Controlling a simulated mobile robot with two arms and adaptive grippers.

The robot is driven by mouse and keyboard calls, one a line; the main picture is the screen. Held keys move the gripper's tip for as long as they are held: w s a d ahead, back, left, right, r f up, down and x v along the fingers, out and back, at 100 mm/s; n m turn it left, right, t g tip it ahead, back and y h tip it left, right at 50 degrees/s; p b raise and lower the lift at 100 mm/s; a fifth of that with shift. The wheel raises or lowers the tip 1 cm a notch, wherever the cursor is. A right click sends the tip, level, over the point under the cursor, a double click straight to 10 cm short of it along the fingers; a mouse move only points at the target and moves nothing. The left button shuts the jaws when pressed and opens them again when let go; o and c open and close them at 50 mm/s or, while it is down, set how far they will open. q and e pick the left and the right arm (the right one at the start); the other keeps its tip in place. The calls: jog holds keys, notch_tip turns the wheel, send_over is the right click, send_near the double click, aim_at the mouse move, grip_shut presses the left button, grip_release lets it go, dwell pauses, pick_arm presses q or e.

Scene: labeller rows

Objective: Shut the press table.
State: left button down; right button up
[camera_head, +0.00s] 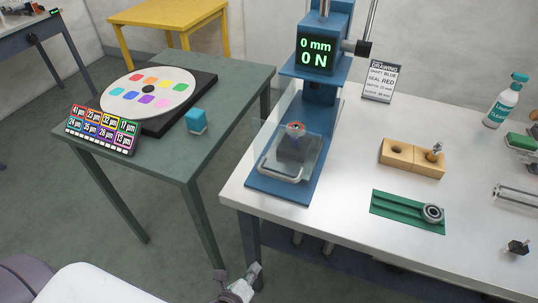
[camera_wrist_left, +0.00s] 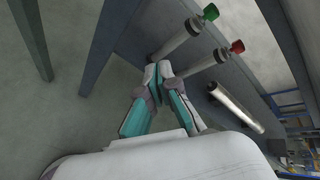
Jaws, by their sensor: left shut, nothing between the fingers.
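The blue press (camera_head: 320,85) stands on the white-topped bench, its display reading 0 mm and 0 N. Its blue base (camera_head: 275,190) reaches the bench's front left corner. A clear guard (camera_head: 268,165) stands over the base, around a dark block (camera_head: 298,150) with a small red-marked ring (camera_head: 295,128) on top. My left gripper (camera_head: 254,270) is low in front of the bench, below its top and apart from the press. In the left wrist view its fingers (camera_wrist_left: 158,70) are together and empty. My right gripper is not in view.
In the left wrist view, two pale cylinders with a green knob (camera_wrist_left: 210,12) and a red knob (camera_wrist_left: 237,46) lie near the fingers. A green table (camera_head: 180,160) stands left across a floor gap. A wooden block (camera_head: 412,157) and green holder (camera_head: 400,212) lie right of the press.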

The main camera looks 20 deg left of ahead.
pick_arm(q)
notch_tip(320, 180, up, 16)
jog(key=w+m+t, duration=0.3)
jog(key=m, duration=0.3)
jog(key=m+t+p, duration=0.1)
jog(key=m+t, duration=0.2)
jog(key=m, duration=0.2)
send_near(273, 154)
jog(key=s, duration=0.6)
jog(key=w+p, duration=0.2)
jog(key=w, duration=0.4)
jog(key=w+p, duration=0.3)
jog(key=w, duration=0.3)
jog(key=shift+w+d+r+p, duration=0.2)
jog(key=shift+w+p, duration=0.15)
jog(key=shift+w+f, duration=0.1)
jog(key=shift+w, duration=0.3)
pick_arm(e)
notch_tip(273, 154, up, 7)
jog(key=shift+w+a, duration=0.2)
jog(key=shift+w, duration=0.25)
